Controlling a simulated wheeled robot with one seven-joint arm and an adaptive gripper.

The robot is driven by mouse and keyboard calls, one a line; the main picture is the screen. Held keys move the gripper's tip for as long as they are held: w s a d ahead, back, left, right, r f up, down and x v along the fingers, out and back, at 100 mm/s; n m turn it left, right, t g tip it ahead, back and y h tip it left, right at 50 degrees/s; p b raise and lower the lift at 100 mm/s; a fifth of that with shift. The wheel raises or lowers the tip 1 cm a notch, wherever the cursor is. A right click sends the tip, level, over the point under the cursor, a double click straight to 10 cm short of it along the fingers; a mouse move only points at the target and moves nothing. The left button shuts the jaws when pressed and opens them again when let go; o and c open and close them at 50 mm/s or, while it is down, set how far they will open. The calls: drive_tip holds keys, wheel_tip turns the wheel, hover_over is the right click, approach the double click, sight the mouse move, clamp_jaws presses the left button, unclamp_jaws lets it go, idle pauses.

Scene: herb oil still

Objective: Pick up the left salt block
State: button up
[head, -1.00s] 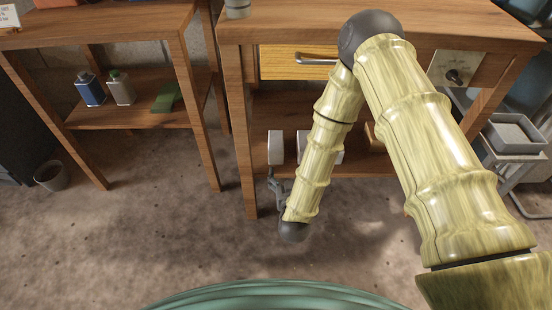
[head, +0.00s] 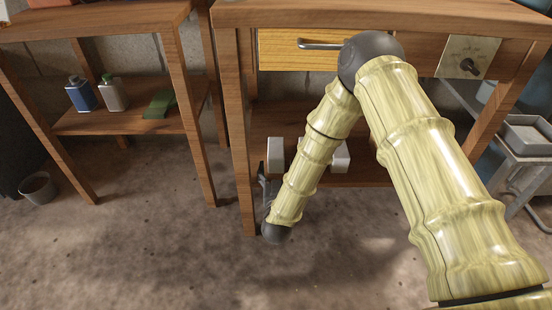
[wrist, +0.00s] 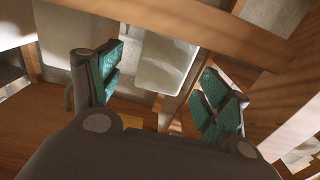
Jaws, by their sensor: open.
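The left block (head: 275,155) stands upright near the bench's front left leg. The right block (head: 340,158) is partly hidden by my arm. My gripper (head: 264,186) is small and partly hidden there, just below and left of the left block. In the wrist view my gripper (wrist: 160,90) is open, its teal pads apart. A pale block (wrist: 165,62), apparently the left one, shows beyond and between the fingers, with no clear contact. Another pale block (wrist: 62,42) shows farther left.
The bench leg (head: 241,150) stands close left of my gripper, and the shelf (head: 262,125) is low under the drawer (head: 285,50). A side table (head: 120,120) with bottles stands left. A metal cart (head: 515,150) is at right. Floor in front is clear.

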sight(276, 166)
drive_tip(key=shift+w+a+f+b, duration=0.1)
drive_tip(key=shift+w+b, duration=0.7)
drive_tip(key=shift+w, duration=0.45)
drive_tip(key=shift+w+a+f+b, duration=0.1)
drive_tip(key=shift+w+b, duration=0.7)
drive_tip(key=shift+w, duration=0.4)
drive_tip(key=shift+w+r, duration=0.15)
drive_tip(key=shift+w, duration=0.45)
clamp_jaws()
